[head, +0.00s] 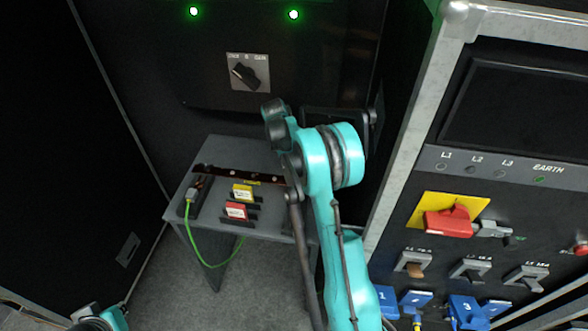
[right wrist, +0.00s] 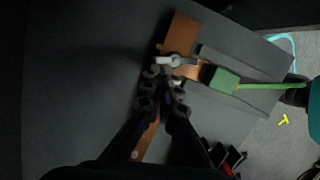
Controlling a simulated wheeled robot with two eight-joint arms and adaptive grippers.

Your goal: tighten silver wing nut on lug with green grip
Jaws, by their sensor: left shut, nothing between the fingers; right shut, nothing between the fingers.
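In the right wrist view a silver wing nut (right wrist: 172,61) sits on a copper bar (right wrist: 180,32). Beside it is the lug's green grip (right wrist: 222,80), with a green cable running off to the right. My right gripper (right wrist: 165,76) is shut and empty, its tips close to the wing nut; I cannot tell whether they touch. My left gripper (head: 88,316) is shut and empty at the bottom left edge, partly cut off.
A grey table (head: 215,146) carries the bar, a yellow block (head: 242,193) and a red block (head: 236,211). Behind is a black panel with a rotary switch (head: 247,73). A cabinet with a red switch (head: 448,221) and blue connectors (head: 463,311) stands at the right.

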